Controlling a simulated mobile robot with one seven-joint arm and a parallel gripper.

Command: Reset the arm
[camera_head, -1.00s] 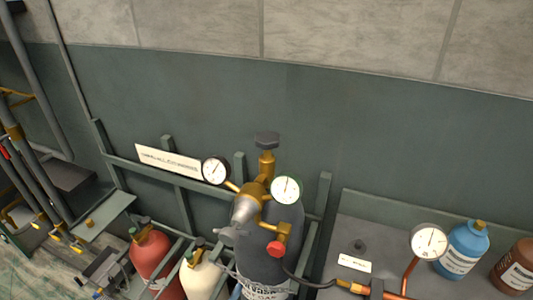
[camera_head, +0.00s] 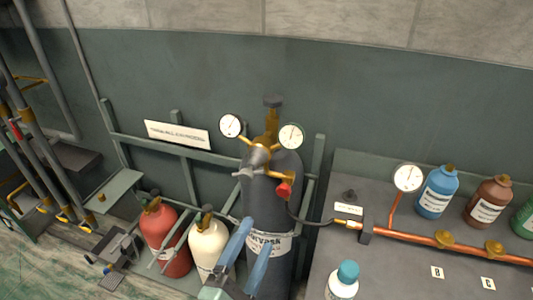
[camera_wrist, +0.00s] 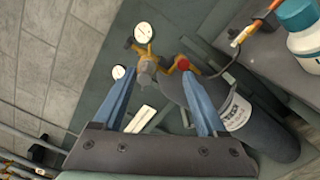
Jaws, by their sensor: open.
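My gripper (camera_head: 250,254) shows low in the head view, its two blue fingers apart with nothing between them. The fingers also show in the wrist view (camera_wrist: 164,95), spread wide. In the head view they are in front of the lower part of a dark grey gas cylinder (camera_head: 268,190) and hide some of its label. I cannot tell whether they touch it. The cylinder stands upright in a rack, with a brass regulator (camera_head: 262,152), two round gauges and a red knob (camera_head: 283,190) on top. In the wrist view the cylinder (camera_wrist: 262,125) appears tilted on the right.
A red cylinder (camera_head: 163,238) and a cream cylinder (camera_head: 209,246) stand left of the grey one. The grey bench (camera_head: 390,270) at right bears a copper pipe (camera_head: 412,239), a gauge (camera_head: 408,177), a blue bottle (camera_head: 437,192), a brown bottle (camera_head: 488,202) and a white bottle (camera_head: 341,284).

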